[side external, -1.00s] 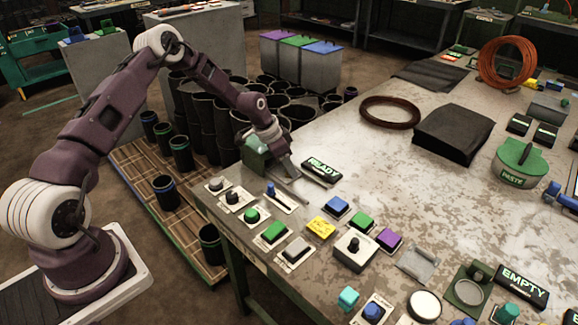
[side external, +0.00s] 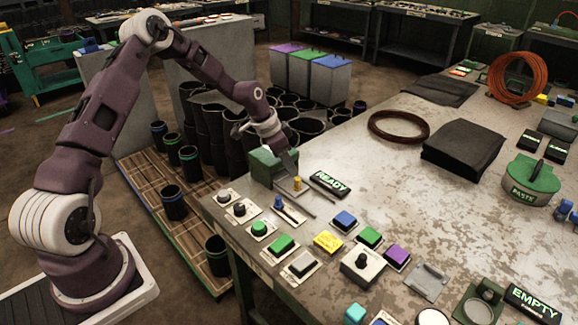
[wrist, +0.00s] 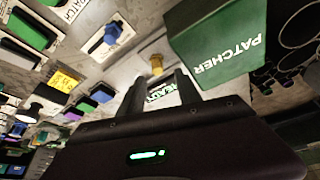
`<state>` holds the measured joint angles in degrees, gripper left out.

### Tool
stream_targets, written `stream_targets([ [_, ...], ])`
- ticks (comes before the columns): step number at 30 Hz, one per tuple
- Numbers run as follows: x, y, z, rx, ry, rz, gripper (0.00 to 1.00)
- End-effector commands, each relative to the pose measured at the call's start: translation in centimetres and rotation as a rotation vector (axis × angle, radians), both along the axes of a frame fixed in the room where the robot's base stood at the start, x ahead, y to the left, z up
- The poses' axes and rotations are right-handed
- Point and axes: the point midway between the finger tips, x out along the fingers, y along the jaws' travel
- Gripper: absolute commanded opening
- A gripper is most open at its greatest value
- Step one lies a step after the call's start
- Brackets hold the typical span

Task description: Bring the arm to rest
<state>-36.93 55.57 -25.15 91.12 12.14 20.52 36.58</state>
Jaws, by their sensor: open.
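My gripper (side external: 288,160) hangs over the near left corner of the workbench, beside the green patcher box (side external: 267,167). Its two fingers also show in the wrist view (wrist: 160,92), apart with nothing held between them. A small brass-coloured knob (side external: 297,184) stands on the bench just beyond the fingertips; it also shows in the wrist view (wrist: 156,65). The READY sign (side external: 330,184) lies just right of the gripper and is partly hidden behind the fingers in the wrist view. The arm is bent, with its elbow high. Whether the fingers touch the box cannot be told.
Buttons and switches line the bench's near edge, including a blue lever (side external: 278,203) and a yellow block (side external: 327,242). Black rubber sleeves (side external: 205,130) stand on a pallet (side external: 150,195) below the arm. The middle of the bench (side external: 440,215) is clear.

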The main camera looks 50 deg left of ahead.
Motion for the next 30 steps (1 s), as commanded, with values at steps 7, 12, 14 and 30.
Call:
stream_targets([
  [7, -3.0, -3.0, 7.9, 0.088, 0.017, -0.001, 0.40],
  [12, -11.0, -7.2, 17.8, 0.177, 0.017, 0.083, 0.40],
  [14, -14.6, -8.6, 20.7, 0.189, 0.002, 0.131, 0.40],
  [30, -36.4, -13.7, 24.6, -0.024, -0.095, 0.393, 0.40],
])
